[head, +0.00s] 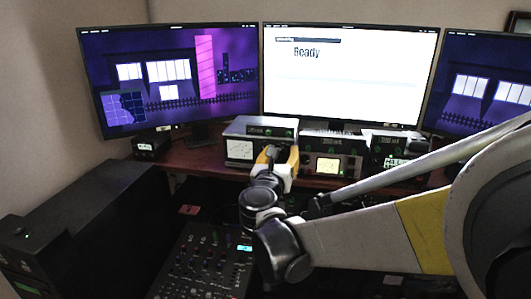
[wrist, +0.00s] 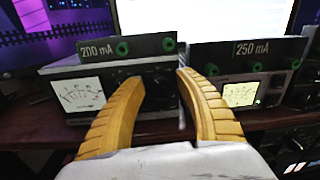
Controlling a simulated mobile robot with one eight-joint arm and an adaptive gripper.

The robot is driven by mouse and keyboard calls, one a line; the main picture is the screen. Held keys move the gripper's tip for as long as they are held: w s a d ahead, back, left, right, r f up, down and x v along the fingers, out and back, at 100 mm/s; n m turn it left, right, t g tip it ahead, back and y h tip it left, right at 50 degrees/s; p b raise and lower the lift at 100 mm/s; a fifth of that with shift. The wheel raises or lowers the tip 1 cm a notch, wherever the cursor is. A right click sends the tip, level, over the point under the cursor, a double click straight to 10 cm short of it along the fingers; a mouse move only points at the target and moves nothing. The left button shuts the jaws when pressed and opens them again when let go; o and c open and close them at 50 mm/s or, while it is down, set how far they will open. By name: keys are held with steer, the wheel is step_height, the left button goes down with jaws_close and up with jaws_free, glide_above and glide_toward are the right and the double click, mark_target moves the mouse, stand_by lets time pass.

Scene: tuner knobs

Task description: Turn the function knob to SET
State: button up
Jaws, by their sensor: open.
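My gripper (head: 279,155) is in front of the left tuner box (head: 239,150) on the desk. In the wrist view my gripper (wrist: 157,77) shows two yellow fingers, spread apart, with nothing clearly held between them. The left tuner box (wrist: 60,72) has a white needle meter (wrist: 78,94) and a dark front panel that the fingers partly cover. A panel marked 200 mA with green knobs (wrist: 122,48) is on top of it. The function knob and its SET mark cannot be made out; the area between the fingertips is dark.
A second tuner box (head: 333,160), under a 250 mA panel (wrist: 245,52), stands to the right with a lit yellow meter (wrist: 240,95). Another unit (head: 392,152) is farther right. Monitors (head: 350,75) stand behind. A mixer panel (head: 205,262) is below in front.

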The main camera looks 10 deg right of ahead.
jaws_close()
steer(key=shift+m, duration=0.4)
steer(key=m+p, duration=0.1)
steer(key=m, duration=0.1)
steer(key=shift+m, duration=0.4)
steer(key=shift+m+p, duration=0.45)
steer(key=shift+m, duration=1.55)
jaws_free()
